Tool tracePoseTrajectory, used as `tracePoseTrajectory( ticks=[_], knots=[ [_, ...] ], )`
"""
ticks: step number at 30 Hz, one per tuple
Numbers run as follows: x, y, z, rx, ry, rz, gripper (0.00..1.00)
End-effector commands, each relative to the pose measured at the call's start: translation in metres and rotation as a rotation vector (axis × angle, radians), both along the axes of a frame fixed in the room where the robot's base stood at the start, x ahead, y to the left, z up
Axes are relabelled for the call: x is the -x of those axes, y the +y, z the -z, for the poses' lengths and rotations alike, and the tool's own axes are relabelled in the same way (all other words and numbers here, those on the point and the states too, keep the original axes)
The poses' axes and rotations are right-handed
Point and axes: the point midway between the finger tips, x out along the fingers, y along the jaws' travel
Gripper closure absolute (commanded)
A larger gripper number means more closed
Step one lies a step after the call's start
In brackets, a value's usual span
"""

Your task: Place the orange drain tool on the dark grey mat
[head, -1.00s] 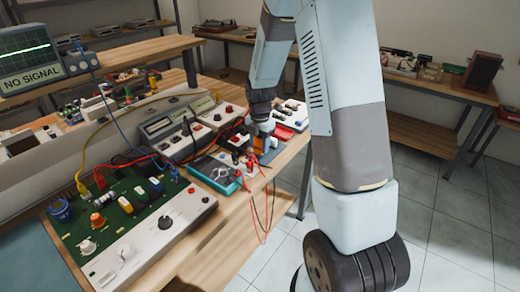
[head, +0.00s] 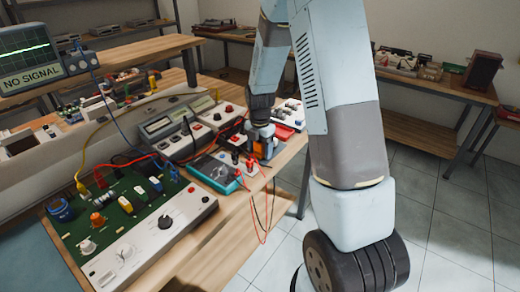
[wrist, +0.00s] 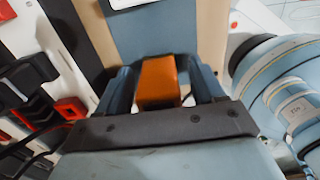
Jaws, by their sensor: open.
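The orange drain tool (wrist: 157,80) shows in the wrist view between the two fingers of my gripper (wrist: 165,88). My gripper is open around it; whether a finger touches it I cannot tell. In the head view my gripper (head: 263,143) points down at the bench's right edge, and a small orange part of the tool (head: 265,150) shows between the fingers. A blue-grey flat surface (wrist: 155,35) lies beyond the tool in the wrist view, with light wood beside it; it may be the dark grey mat. The tool's lower end is hidden.
A teal-edged meter (head: 214,172) with red and black leads (head: 262,215) lies just left of my gripper. Bench instruments (head: 165,128) and a green circuit board (head: 115,215) crowd the bench. The tiled floor at right is clear.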

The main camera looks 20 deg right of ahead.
Motion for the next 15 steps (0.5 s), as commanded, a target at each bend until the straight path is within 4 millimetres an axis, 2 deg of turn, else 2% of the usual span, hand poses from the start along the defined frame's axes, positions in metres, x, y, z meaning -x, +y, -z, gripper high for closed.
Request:
tracePoseTrajectory(
  ticks=[4,7,15],
  knots=[
    [0.000,0.000,-0.006,0.000,-0.001,0.000,0.32],
    [-0.001,0.000,-0.018,-0.001,-0.003,-0.001,0.32],
    [-0.001,0.000,-0.069,-0.001,-0.004,0.000,0.32]
  ],
)
